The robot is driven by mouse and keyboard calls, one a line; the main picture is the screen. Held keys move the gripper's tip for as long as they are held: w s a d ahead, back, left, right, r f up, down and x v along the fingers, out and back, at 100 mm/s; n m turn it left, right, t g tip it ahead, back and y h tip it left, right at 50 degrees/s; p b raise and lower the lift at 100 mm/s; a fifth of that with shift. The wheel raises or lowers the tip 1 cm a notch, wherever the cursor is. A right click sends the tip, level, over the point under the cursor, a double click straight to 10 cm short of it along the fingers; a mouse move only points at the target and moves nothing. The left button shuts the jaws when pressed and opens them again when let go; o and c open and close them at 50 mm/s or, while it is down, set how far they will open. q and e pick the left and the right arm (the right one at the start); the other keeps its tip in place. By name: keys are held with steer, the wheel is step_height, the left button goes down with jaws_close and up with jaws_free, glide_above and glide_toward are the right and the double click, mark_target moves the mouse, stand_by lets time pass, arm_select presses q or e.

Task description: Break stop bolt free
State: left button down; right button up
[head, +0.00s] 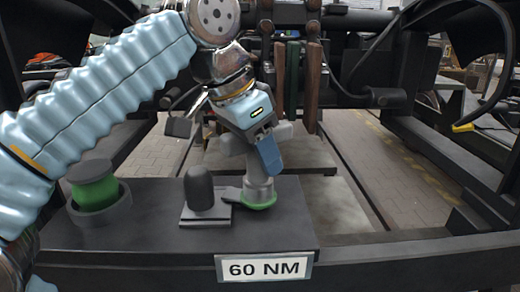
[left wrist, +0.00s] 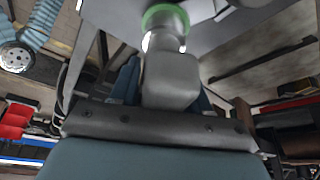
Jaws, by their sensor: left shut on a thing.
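My left gripper (head: 262,145) is shut on a grey tool (head: 256,172), gripping its upper body with blue fingers. The tool stands nearly upright, with a green ring (head: 262,203) around its lower end. That end is at the dark bench top, close to the right edge; I cannot tell whether it touches. In the left wrist view, the grey tool (left wrist: 170,82) runs away from the jaws to the green ring (left wrist: 164,17). I cannot make out a stop bolt for certain; the tool hides what lies under it. My right gripper is out of view.
A dark rounded post (head: 199,187) on a small plate stands just left of the tool. A green cylinder (head: 95,192) sits in a dark round holder further left. A "60 NM" label (head: 264,268) is on the front beam. Bogie frame parts and hanging bars (head: 292,85) stand behind.

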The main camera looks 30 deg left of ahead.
arm_select(q)
steer(key=shift+r+n+p, duration=0.15)
steer(key=shift+n+p, duration=0.2)
steer(key=shift+n, duration=0.35)
steer(key=n+y+p, duration=0.1)
steer(key=n, duration=0.2)
steer(key=shift+a+t+y, duration=0.1)
steer(key=shift+t+y, duration=0.2)
steer(key=shift+a+n+y+p, duration=0.1)
steer(key=shift+n+y+p, duration=0.6)
steer(key=shift+n, duration=0.75)
steer(key=shift+n+y+p, duration=0.4)
steer(key=shift+n+p, duration=0.45)
steer(key=shift+n, duration=0.6)
steer(key=shift+n+y+p, duration=0.3)
steer(key=shift+n, duration=0.4)
steer(key=shift+n+g+y, duration=0.3)
steer(key=shift+n+g, duration=0.1)
steer(key=shift+n, duration=0.5)
steer(key=shift+r, duration=2.9)
